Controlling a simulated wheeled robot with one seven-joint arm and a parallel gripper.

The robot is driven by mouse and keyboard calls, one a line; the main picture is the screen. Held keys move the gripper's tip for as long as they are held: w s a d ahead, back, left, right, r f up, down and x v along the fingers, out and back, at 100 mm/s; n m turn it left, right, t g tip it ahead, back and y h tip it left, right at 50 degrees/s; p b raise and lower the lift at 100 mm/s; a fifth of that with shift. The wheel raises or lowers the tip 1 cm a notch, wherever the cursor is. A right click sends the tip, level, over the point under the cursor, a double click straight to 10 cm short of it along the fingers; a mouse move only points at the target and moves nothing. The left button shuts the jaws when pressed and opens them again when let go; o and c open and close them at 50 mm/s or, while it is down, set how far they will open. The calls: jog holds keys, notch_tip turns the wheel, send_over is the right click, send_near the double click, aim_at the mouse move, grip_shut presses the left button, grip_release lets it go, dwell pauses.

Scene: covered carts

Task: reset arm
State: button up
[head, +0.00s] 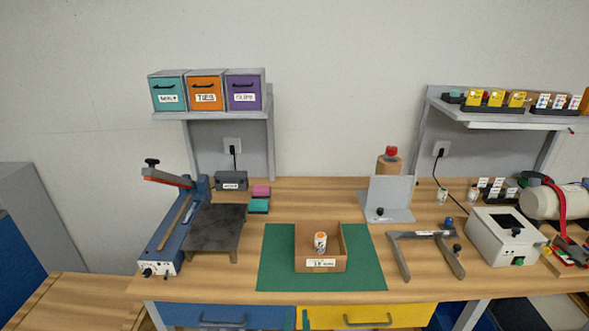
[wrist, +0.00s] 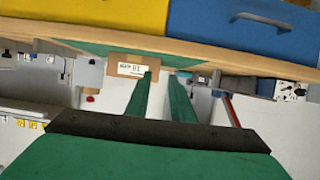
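My gripper (wrist: 161,78) has two green fingers, which stand apart with an empty gap between them. In the head view, the green fingertips (head: 297,318) show at the bottom edge, in front of the blue and yellow drawers. The rest of my arm is out of the head view. The wrist view is upside down and looks past the fingers at the bench front and the labelled cardboard box (wrist: 131,69). Nothing is held.
A blue lever tool (head: 170,235) stands left, a grey bracket (head: 405,255) and a white machine (head: 505,237) right. Drawers (head: 365,316) lie below the bench edge.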

jog(key=s+f, duration=0.5)
jog(key=s, duration=0.3)
jog(key=s+f, duration=0.5)
jog(key=s, duration=0.3)
jog(key=s+r+t, duration=0.1)
jog(key=s, duration=1.7)
jog(key=shift+s+a+r+t, duration=0.25)
jog(key=shift+r+t, duration=0.05)
